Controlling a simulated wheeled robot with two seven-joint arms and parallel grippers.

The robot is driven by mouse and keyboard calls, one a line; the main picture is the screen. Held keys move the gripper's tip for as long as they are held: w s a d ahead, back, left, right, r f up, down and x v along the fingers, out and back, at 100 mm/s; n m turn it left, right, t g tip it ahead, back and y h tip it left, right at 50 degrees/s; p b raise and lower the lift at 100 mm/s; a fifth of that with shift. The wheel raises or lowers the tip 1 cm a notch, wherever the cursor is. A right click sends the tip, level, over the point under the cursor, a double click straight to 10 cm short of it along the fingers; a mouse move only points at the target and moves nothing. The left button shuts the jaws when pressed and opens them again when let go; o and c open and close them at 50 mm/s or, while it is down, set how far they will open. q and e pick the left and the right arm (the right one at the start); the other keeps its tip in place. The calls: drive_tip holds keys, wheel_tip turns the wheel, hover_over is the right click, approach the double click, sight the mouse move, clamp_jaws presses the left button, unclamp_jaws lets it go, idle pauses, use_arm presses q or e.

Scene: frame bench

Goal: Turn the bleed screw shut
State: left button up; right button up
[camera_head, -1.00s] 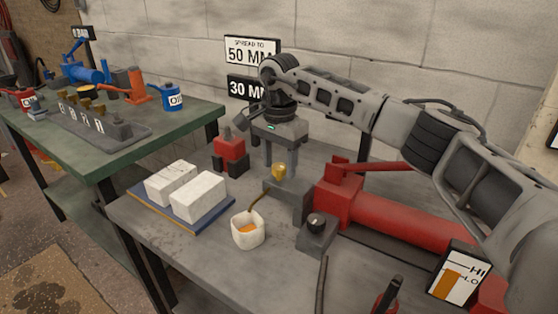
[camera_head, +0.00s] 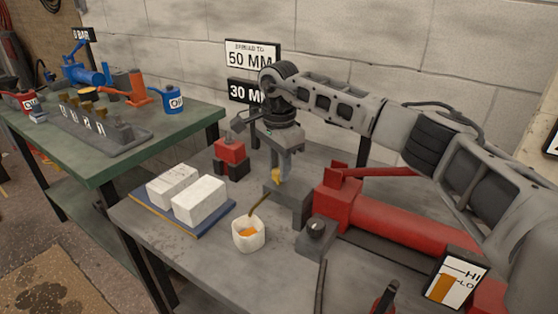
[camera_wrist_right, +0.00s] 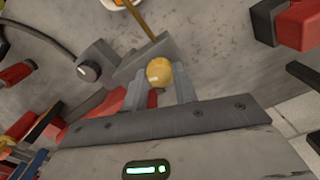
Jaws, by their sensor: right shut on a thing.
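The brass bleed screw (camera_head: 277,176) stands on a grey block (camera_head: 290,197) at the left end of the red pump. My right gripper (camera_head: 283,170) points down over it, with its fingers around the screw's head. In the right wrist view the round brass head (camera_wrist_right: 159,71) sits between the two fingertips of my right gripper (camera_wrist_right: 160,85), which is shut on it. A thin brass tube runs from the block to a white cup (camera_head: 248,234) holding orange fluid. My left gripper is not in view.
A red pump (camera_head: 390,220) with a lever lies right of the block. A grey box with a black knob (camera_head: 315,226) stands in front. White blocks (camera_head: 199,199) on a blue board and a red-and-black piece (camera_head: 231,156) are to the left. A HI/LO gauge (camera_head: 455,280) is at right.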

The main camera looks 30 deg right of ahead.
drive_tip(key=m+p, duration=0.2)
drive_tip(key=m, duration=0.4)
drive_tip(key=shift+r+p, duration=0.15)
drive_tip(key=shift+p, duration=0.25)
drive_tip(key=shift+m+p, duration=0.35)
drive_tip(key=shift+m, duration=0.85)
drive_tip(key=shift+m+p, duration=0.4)
drive_tip(key=shift+m, duration=0.8)
drive_tip(key=shift+m+p, duration=0.35)
drive_tip(key=shift+m, duration=0.75)
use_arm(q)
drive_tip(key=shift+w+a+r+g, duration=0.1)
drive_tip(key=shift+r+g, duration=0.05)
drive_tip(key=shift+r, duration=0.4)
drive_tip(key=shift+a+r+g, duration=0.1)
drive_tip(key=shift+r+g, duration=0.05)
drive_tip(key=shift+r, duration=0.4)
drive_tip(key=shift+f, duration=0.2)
use_arm(e)
drive_tip(key=shift+m, duration=0.4)
drive_tip(key=o, duration=0.8)
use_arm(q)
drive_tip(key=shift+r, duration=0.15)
use_arm(e)
drive_tip(key=shift+o, duration=0.8)
